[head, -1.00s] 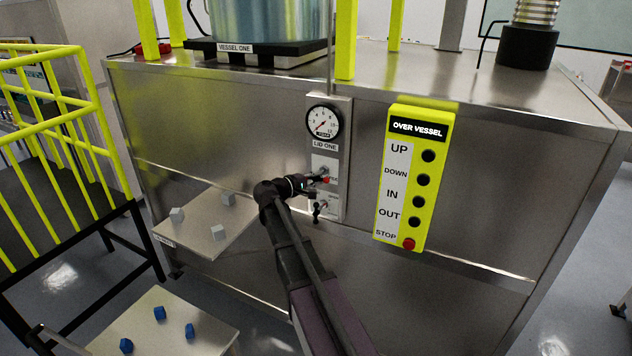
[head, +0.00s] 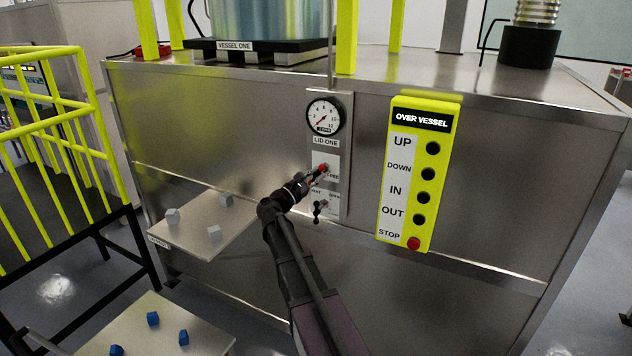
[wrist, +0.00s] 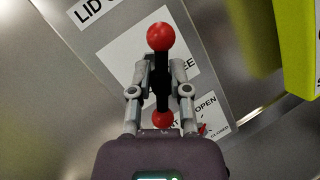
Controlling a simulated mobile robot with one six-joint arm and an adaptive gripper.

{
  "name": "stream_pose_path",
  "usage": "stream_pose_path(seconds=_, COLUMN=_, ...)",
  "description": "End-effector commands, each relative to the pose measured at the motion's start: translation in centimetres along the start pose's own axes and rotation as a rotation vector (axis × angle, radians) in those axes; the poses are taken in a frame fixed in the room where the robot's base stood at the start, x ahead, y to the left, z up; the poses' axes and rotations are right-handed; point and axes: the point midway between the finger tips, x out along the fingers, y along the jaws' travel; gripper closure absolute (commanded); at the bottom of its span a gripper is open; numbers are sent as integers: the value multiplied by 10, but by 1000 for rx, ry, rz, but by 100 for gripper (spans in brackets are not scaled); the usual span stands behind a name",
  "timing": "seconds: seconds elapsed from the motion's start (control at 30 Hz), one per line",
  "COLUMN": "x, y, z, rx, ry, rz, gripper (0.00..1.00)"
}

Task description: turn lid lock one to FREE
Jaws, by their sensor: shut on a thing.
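The lid lock one handle is a black bar with red ball ends (wrist: 158,38), on a white label plate under the LID ONE sign. My gripper (wrist: 160,85) is shut on the bar, one finger on each side. The far red ball sticks out past the fingers, and the other shows between them near the palm. The bar stands aslant to the tilted plate. The letters EE show to its right; the rest of the plate's lettering is hidden. In the head view my gripper (head: 315,175) covers most of the handle, and a red end (head: 324,167) shows.
A second small handle (head: 319,207) sits just below, on a plate reading OPEN and CLOSED in the wrist view. A gauge (head: 324,117) is above. A yellow button box (head: 421,172) stands close on the right. A shelf with grey blocks (head: 195,240) is left.

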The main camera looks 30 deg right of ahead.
Motion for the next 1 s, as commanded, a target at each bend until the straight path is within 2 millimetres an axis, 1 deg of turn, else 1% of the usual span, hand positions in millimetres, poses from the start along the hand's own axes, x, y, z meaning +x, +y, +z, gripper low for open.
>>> stream_pose_path(seconds=0.03, x=-2, y=-9, z=-3, rx=-38, ry=-3, rz=3, gripper=100)
stream_pose_path(seconds=0.3, x=-1, y=-9, z=-1, rx=-258, ry=-50, rz=94, gripper=100)
stream_pose_path(seconds=0.5, x=-1, y=-9, z=0, rx=-380, ry=-76, rz=144, gripper=100)
stream_pose_path(seconds=0.7, x=-1, y=-8, z=0, rx=-449, ry=-91, rz=172, gripper=100)
stream_pose_path(seconds=1.0, x=0, y=-7, z=0, rx=-475, ry=-97, rz=184, gripper=100)
